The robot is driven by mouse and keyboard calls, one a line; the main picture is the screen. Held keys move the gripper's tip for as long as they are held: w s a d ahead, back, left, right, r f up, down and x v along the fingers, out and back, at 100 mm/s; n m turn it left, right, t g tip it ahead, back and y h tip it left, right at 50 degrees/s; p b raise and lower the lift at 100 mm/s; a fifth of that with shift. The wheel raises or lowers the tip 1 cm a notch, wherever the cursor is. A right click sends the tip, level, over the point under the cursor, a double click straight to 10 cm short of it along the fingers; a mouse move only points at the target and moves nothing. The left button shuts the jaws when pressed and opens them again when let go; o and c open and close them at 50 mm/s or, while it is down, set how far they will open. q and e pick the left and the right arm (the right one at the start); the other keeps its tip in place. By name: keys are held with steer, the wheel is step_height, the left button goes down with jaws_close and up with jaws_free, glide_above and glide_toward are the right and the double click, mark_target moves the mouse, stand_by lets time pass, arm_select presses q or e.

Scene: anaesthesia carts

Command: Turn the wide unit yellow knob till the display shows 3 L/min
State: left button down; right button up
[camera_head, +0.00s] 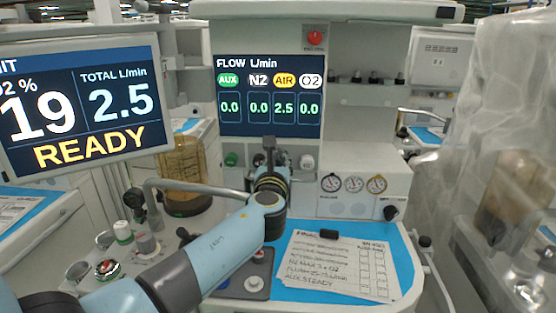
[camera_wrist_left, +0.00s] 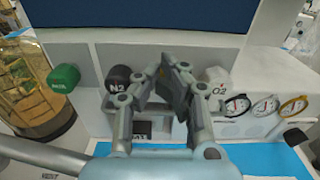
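The wide unit's flow display (camera_head: 268,97) reads AUX 0.0, N2 0.0, AIR 2.5 and O2 0.0. The AIR label is yellow. Below it is a row of knobs: a green AUX knob (camera_wrist_left: 63,78), a black N2 knob (camera_wrist_left: 118,78) and a white O2 knob (camera_wrist_left: 218,78). The yellow AIR knob's place lies between N2 and O2, hidden behind my left gripper (camera_wrist_left: 176,72). That gripper (camera_head: 269,146) points at the panel there with its fingertips close together; whether they grip the knob is not visible. My right gripper is not in view.
A left screen (camera_head: 85,100) shows 19 %, TOTAL 2.5 L/min and READY. A metal tube (camera_head: 195,186) runs near my left arm. Gauges (camera_head: 353,184) sit right of the knobs. A paper checklist (camera_head: 335,265) lies on the blue worktop. A plastic-draped unit (camera_head: 500,130) stands right.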

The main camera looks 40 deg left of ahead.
arm_select(q)
steer(key=shift+r, duration=0.15)
steer(key=shift+s+a+r+p, duration=0.1)
steer(key=shift+a+r+p, duration=0.1)
steer(key=shift+r+p, duration=0.2)
steer(key=shift+p+v, duration=0.6)
steer(key=shift+v, duration=2.4)
steer(key=shift+f, duration=0.15)
